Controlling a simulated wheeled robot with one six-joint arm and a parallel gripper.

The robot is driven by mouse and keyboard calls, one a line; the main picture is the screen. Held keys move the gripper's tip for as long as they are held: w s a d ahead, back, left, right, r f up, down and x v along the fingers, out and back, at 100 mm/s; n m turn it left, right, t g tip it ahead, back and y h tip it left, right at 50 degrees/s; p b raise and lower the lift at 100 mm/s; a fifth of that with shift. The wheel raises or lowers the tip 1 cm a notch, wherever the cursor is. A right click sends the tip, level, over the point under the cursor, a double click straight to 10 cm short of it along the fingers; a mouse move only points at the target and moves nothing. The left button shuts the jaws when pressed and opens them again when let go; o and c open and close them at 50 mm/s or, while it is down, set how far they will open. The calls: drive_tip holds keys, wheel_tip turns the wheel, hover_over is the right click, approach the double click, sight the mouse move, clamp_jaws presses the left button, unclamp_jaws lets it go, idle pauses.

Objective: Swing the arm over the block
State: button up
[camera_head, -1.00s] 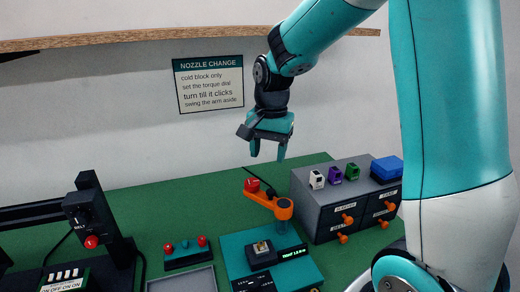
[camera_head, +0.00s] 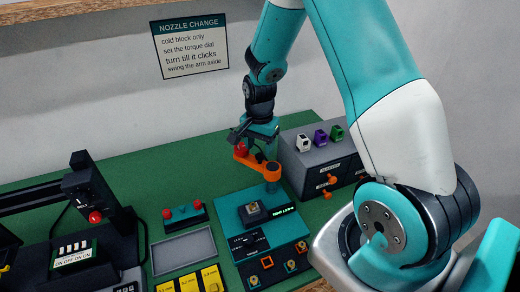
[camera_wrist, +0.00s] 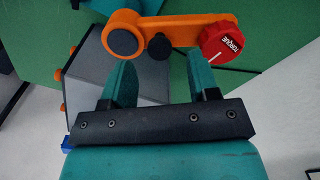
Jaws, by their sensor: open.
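The orange swing arm (camera_head: 255,163) pivots on a post at the right rear of the teal station and points back-left, away from the block. Its free end carries a red torque dial (camera_head: 240,149). The dark block (camera_head: 253,212) with a small brass-coloured nozzle part sits on the station, uncovered, in front of the arm. My gripper (camera_head: 256,148) is open, low beside the swing arm. In the wrist view, my fingertips (camera_wrist: 162,68) sit either side of a dark knob (camera_wrist: 159,47) on the orange arm (camera_wrist: 168,28); contact cannot be told. The dial reads TORQUE (camera_wrist: 221,42).
A grey drawer cabinet (camera_head: 311,168) with small coloured parts on top stands close on the right. A rack with red knobs (camera_head: 186,216), an empty grey tray (camera_head: 184,250) and a dark machine (camera_head: 97,200) are left. Green bench shows behind the station.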

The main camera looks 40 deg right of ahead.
sight(260, 155)
drive_tip(key=shift+f, duration=1.65)
clamp_jaws()
